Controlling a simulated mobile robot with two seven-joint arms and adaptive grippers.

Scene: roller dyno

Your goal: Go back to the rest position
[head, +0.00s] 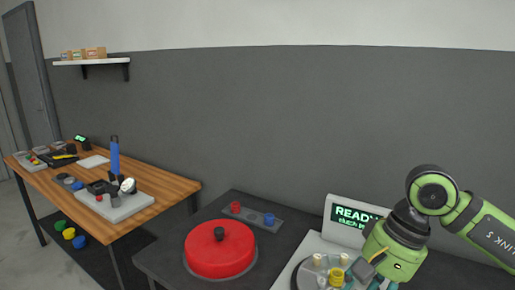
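My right arm comes in from the right, and its green wrist hangs over the right end of the dark bench. My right gripper (370,272) is at the bottom edge of the head view, close beside a grey device (310,274) with pale pegs and a yellow part on top. Its fingertips are partly hidden and small, so I cannot tell whether they are open or shut, or touch anything. My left gripper is not in view.
A screen reading READY (350,218) stands behind the device. A red round drum (219,252) with a black knob and a panel with red and blue buttons (252,217) are on the dark bench (160,262). A wooden table (176,187) with tools stands at the left.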

